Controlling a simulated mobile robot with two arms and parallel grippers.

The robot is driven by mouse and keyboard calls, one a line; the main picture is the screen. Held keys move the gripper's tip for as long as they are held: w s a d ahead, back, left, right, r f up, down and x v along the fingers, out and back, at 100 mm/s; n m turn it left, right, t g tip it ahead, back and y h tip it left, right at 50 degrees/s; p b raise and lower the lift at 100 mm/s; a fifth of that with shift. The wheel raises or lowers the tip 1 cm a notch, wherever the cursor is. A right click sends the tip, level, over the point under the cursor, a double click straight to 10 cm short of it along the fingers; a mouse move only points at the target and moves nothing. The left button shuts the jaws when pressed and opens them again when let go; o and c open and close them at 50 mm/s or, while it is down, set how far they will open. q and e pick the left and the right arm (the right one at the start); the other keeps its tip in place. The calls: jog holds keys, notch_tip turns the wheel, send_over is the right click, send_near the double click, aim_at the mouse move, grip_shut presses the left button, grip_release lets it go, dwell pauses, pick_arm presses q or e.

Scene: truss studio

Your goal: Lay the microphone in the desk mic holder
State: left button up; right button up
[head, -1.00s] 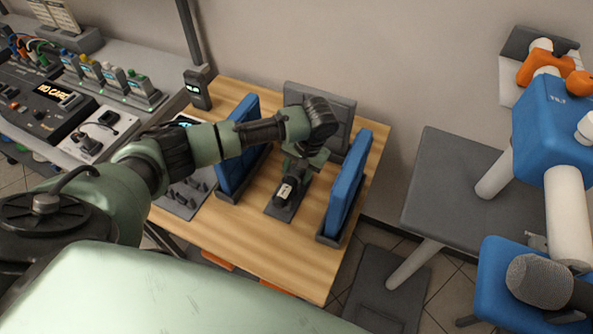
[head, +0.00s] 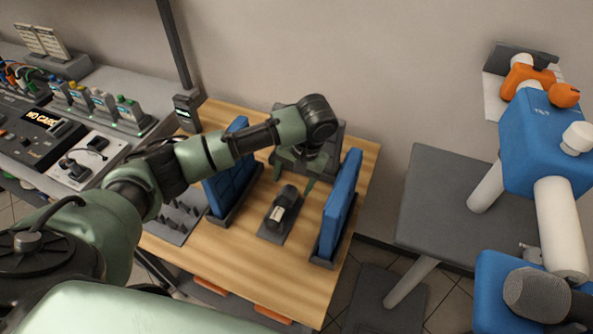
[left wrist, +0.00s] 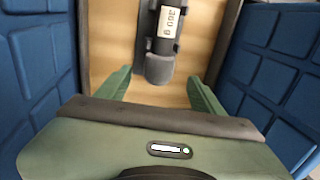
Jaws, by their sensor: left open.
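The microphone (head: 278,212), dark with a white label, lies in the dark grey desk mic holder (head: 268,235) on the wooden table, between two blue padded panels. In the left wrist view the microphone (left wrist: 167,42) shows with its rounded dark grey end towards me; its far end is cut off. My left gripper (head: 294,177) is open and empty, above and behind the microphone. In the left wrist view its two green fingers (left wrist: 158,93) stand apart, with a gap to the microphone's near end. My right gripper is not in view.
The blue panels (head: 228,182) and (head: 338,207) flank the holder closely. A grey block (head: 329,133) stands behind the gripper. A desk with control gear (head: 45,122) is at left. The table front is bare.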

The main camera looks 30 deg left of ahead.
pick_arm(q)
jog(key=v, duration=0.5)
jog(key=shift+d+r, duration=0.1)
jog(key=shift+r, duration=0.15)
jog(key=shift+s, duration=0.1)
